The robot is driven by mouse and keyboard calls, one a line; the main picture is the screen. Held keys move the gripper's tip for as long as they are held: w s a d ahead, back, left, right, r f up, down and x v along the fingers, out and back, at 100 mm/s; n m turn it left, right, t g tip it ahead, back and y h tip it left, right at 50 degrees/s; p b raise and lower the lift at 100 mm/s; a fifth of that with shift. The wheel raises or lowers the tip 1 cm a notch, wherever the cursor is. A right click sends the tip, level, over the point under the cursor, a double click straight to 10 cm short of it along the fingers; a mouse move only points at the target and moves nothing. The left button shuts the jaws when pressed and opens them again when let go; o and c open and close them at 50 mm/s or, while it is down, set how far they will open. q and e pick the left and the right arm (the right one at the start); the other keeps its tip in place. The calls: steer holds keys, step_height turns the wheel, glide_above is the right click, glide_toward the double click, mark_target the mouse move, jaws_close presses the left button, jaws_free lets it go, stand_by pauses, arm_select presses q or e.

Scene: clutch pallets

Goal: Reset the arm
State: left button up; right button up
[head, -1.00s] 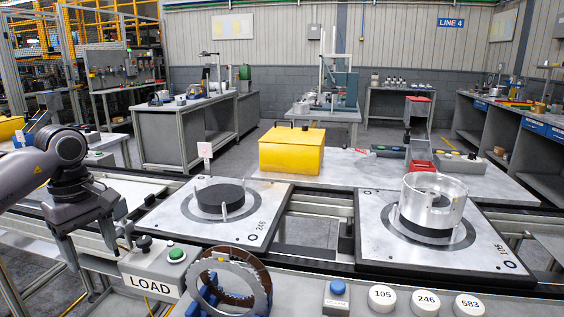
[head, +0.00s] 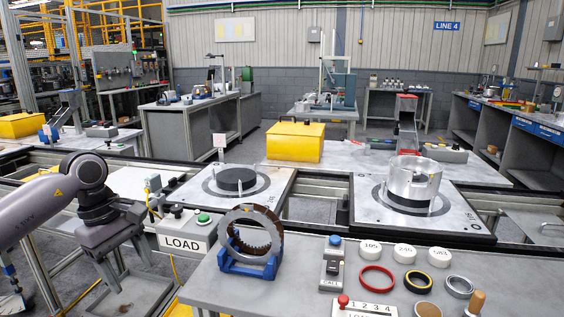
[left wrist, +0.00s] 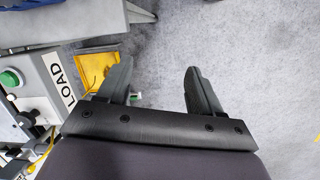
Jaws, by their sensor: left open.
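My left gripper (head: 133,275) is at the lower left of the head view, pointing down, beside the LOAD control box (head: 186,242) and over the floor side of the line. In the left wrist view my left gripper (left wrist: 160,82) has its two fingers wide apart with nothing between them, only grey floor beyond. The LOAD box also shows at the left of that view (left wrist: 48,82). My right gripper does not show in the head view.
Two pallets stand on the line: one with a black disc (head: 238,180), one with a silver housing (head: 413,183). The front bench (head: 290,290) carries a blue stand with ring plates (head: 250,245), rings and white numbered caps. A yellow box (head: 295,142) stands behind.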

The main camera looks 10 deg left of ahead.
arm_select(q)
steer(key=s+d+f+n+t+h, duration=0.25)
steer(key=d+n+h, duration=0.6)
steer(key=d, duration=0.45)
steer(key=s+d+f+n+t+h, duration=0.25)
steer(key=d+n+h, duration=0.6)
steer(key=d, duration=0.55)
steer(key=a+f+n+t+y, duration=0.3)
steer(key=f+n+t+y, duration=0.25)
steer(key=n, duration=0.65)
steer(key=a+f+n+t+y, duration=0.4)
steer(key=n+t+y, duration=0.15)
steer(key=n, duration=0.65)
steer(key=s+a+f+n+g+y, duration=0.3)
steer(key=s+f+n, duration=0.3)
steer(key=f+n, duration=0.1)
steer(key=s+a+f+n+g+y, duration=0.2)
steer(key=s+a+f+n+y, duration=0.1)
steer(key=s+f+n, duration=0.4)
steer(key=shift+s+f+n+g, duration=0.2)
steer(key=shift+f+n+g, duration=0.25)
steer(key=shift+f, duration=0.35)
steer(key=c, duration=0.4)
steer(key=shift+d, duration=0.15)
